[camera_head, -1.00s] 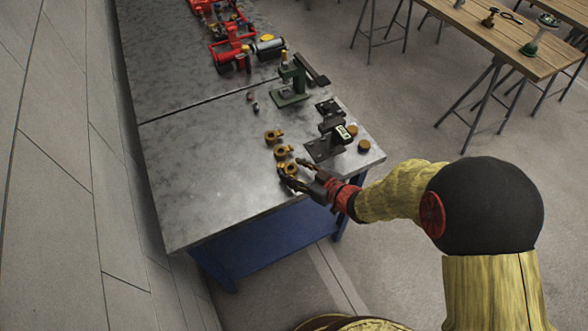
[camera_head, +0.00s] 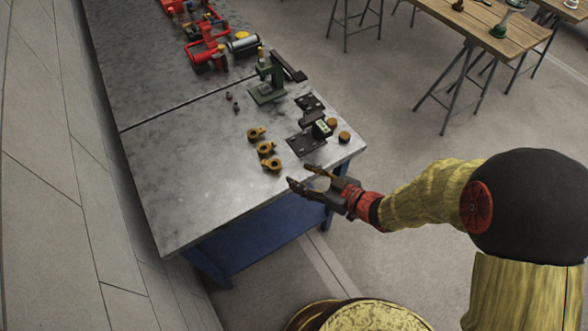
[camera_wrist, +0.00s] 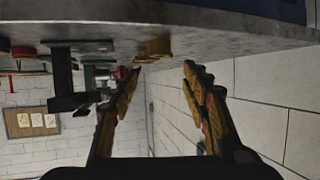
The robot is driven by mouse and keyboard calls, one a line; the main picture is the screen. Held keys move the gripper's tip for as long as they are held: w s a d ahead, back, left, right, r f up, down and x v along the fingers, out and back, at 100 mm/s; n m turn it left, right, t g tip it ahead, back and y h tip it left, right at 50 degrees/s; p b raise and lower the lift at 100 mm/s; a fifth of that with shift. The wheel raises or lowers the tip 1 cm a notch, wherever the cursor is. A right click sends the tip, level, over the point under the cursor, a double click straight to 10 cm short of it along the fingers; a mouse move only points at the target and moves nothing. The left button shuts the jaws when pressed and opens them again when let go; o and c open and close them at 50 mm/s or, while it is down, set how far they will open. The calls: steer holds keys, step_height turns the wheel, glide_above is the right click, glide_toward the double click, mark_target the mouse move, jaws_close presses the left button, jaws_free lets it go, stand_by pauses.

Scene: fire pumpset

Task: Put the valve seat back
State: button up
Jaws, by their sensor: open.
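Three brass valve seat-like parts lie in a row on the metal workbench (camera_head: 205,195): a far one (camera_head: 257,134), a middle one (camera_head: 266,148) and a near one (camera_head: 272,165). I cannot tell which one the task means. My gripper (camera_head: 300,176) is open and empty, just right of the near part and apart from it, by the bench's front edge. In the wrist view, which is upside down, both fingers of my gripper (camera_wrist: 163,69) show spread, with brass parts (camera_wrist: 158,47) beyond them at the bench surface.
A black fixture (camera_head: 312,134) and two round brass pieces (camera_head: 344,136) stand right of the row. A green press (camera_head: 268,82) and red equipment (camera_head: 205,47) are farther back. The bench's left front area is clear. A wooden table (camera_head: 475,22) stands at the upper right.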

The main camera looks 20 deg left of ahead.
steer(key=shift+s+d+r, duration=0.15)
steer(key=shift+d, duration=0.15)
steer(key=w+d+r+m+t+h, duration=0.2)
steer(key=w+d+r+h, duration=0.25)
steer(key=d+r, duration=0.2)
steer(key=w+d+r+m+t+h, duration=0.2)
steer(key=w+d+r+t+h, duration=0.1)
steer(key=w+d+r, duration=0.4)
steer(key=s+d+r+m+h, duration=0.1)
steer(key=d+r+m+h, duration=0.1)
steer(key=d, duration=0.3)
steer(key=s+d+r+m+h, duration=0.2)
steer(key=d, duration=0.4)
steer(key=s+d+r+m+g+h, duration=0.2)
steer(key=s+d+r+m, duration=0.15)
steer(key=s+d, duration=0.3)
steer(key=s+a+r+m+g, duration=0.1)
steer(key=s+r+m+g, duration=0.1)
steer(key=s, duration=1.4)
steer(key=shift+r+g+y, duration=0.35)
steer(key=shift+g+y, duration=0.05)
steer(key=shift+y, duration=0.05)
steer(key=shift+a, duration=0.1)
